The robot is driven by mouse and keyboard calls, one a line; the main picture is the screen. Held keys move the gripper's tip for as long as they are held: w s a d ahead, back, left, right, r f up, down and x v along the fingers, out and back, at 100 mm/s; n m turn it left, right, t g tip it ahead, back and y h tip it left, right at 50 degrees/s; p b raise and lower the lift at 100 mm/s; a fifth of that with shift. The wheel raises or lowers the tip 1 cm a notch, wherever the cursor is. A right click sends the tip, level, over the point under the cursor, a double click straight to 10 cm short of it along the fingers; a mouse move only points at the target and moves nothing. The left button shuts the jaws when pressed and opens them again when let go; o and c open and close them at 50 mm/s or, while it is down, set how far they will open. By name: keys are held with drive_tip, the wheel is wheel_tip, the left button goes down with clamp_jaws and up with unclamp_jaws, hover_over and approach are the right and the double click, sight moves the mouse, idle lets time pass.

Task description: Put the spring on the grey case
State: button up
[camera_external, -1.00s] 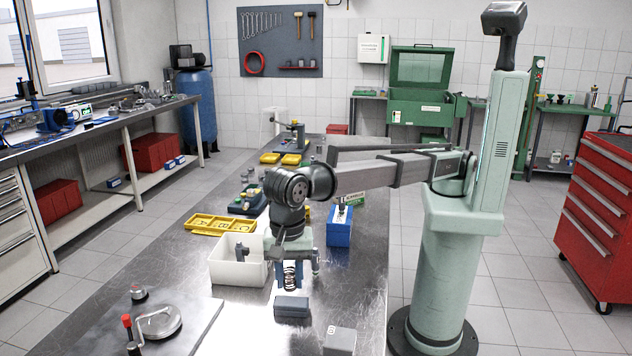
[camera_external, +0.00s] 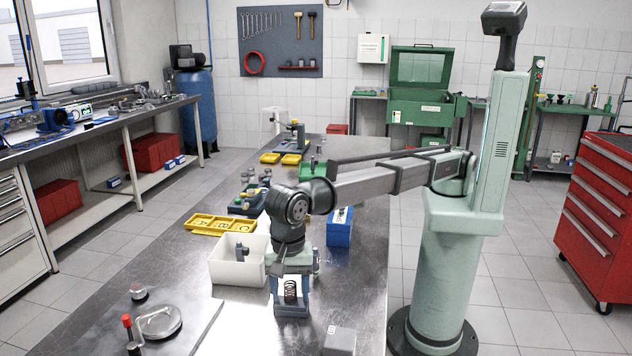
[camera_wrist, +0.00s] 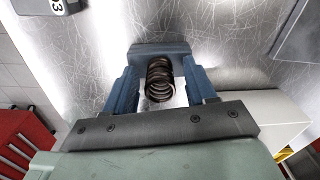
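The dark coil spring (camera_external: 291,290) stands upright between the two blue fingers of my gripper (camera_external: 291,286).
A grey box with a printed mark (camera_external: 340,341) stands front right. A white bin (camera_external: 235,272) holding a grey part is close left of my gripper. A blue box (camera_external: 339,229) and yellow trays (camera_external: 220,226) lie farther back. A dark plate (camera_external: 165,335) is front left.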

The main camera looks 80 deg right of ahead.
drive_tip(key=shift+r, duration=0.1)
wheel_tip(320, 180, up, 12)
idle(0.7)
drive_tip(key=shift+w, duration=0.1)
idle(0.3)
